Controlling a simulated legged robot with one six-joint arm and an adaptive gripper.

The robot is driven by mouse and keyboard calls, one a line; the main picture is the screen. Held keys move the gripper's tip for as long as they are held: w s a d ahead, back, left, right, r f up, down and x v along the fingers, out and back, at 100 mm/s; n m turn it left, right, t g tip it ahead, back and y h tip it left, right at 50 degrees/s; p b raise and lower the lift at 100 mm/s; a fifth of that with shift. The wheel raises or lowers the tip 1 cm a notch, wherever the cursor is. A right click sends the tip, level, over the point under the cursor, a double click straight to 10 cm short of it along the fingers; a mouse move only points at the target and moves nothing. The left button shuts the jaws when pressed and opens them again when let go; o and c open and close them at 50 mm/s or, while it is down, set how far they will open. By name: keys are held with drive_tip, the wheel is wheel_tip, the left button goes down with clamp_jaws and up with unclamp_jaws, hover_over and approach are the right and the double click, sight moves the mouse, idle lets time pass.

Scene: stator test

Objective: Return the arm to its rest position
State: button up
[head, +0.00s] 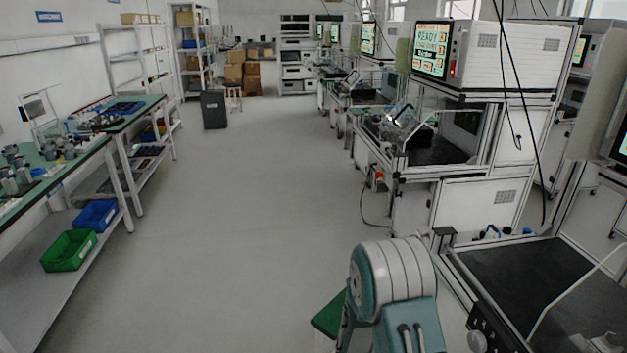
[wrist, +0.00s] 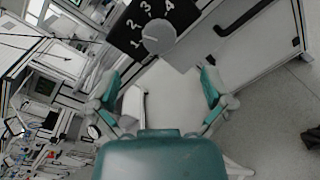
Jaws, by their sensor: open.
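In the wrist view my gripper (wrist: 160,77) has its two teal fingers spread wide apart, with nothing held between them. Beyond the fingertips is a black panel (wrist: 128,40) with the numbers 1 to 4 and a round grey knob (wrist: 158,39). The fingers appear apart from the knob. In the head view a teal and white link of my arm (head: 395,280) stands at the bottom, right of centre. The gripper itself does not show in the head view.
A workstation with a black surface (head: 545,280) lies right of my arm. A machine with a lit screen (head: 431,49) stands beyond it. At the left are a green bench (head: 58,165), a green bin (head: 69,250) and a blue bin (head: 95,215). The grey floor (head: 240,220) between is clear.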

drive_tip(key=s+a+r+m+g+y, duration=0.3)
drive_tip(key=s+r+m+y, duration=0.3)
drive_tip(key=s+r+y, duration=0.45)
drive_tip(key=s+a+r+m+t+y, duration=0.1)
drive_tip(key=s+a+r+t+y, duration=0.2)
drive_tip(key=a+r, duration=0.3)
drive_tip(key=s+a+r+m+t+y, duration=0.2)
drive_tip(key=s+a+r+t+y, duration=0.2)
drive_tip(key=a+r+t, duration=0.1)
wheel_tip(320, 180, up, 2)
drive_tip(key=shift+s+a+r+m+t, duration=0.1)
drive_tip(key=shift+s+a+m+t, duration=0.2)
drive_tip(key=shift+a, duration=0.25)
